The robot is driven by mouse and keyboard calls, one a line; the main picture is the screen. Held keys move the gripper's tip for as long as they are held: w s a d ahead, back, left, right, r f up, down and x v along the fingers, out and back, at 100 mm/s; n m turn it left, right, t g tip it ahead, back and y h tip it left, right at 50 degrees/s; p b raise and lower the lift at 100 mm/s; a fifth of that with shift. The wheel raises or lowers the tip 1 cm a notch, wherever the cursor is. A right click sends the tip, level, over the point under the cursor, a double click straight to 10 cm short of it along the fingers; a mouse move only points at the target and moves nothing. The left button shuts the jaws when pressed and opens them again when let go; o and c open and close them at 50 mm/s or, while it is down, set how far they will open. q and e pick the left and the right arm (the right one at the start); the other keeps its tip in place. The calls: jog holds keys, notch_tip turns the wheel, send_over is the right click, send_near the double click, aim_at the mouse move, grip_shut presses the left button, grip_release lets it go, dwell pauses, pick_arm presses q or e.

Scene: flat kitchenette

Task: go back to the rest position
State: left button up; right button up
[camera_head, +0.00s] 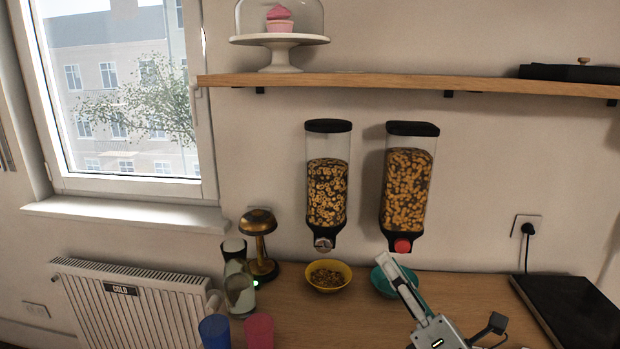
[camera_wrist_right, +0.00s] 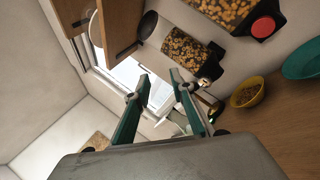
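My right gripper (camera_head: 390,264) comes in from the bottom right of the head view, its fingers pointing up and left in front of the teal bowl (camera_head: 377,281). In the right wrist view the gripper (camera_wrist_right: 160,77) has its two green fingers spread apart with nothing between them. The teal bowl is partly hidden behind the gripper. A yellow bowl (camera_head: 328,287) with cereal in it stands to its left on the counter. My left gripper is not in view.
Two cereal dispensers (camera_head: 326,192) (camera_head: 407,190) hang on the wall above the bowls, under a wooden shelf (camera_head: 400,84). A black hob (camera_head: 575,310) lies right.

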jog(key=s+d+f+m+g+h, duration=0.2)
jog(key=s+d+f+m+h, duration=0.1)
jog(key=d+f+m+h, duration=0.45)
jog(key=s+d+f+m+g+h, duration=0.25)
jog(key=d+f+m+h, duration=0.25)
jog(key=d+f+m, duration=0.4)
jog(key=s+d+f+m+g+h, duration=0.1)
jog(key=s+d+f+m+g, duration=0.25)
jog(key=s+f, duration=0.4)
jog(key=s+d+f+m+g, duration=0.2)
jog(key=s+f+m+g, duration=0.3)
jog(key=s, duration=0.3)
jog(key=w+a+f+m+t+y, duration=0.1)
jog(key=a+f+y, duration=0.6)
jog(key=a+f, duration=0.8)
jog(key=a+m+t, duration=0.1)
jog(key=t, duration=0.1)
jog(key=shift+w+a+t, duration=0.3)
jog(key=shift+w+t, duration=0.1)
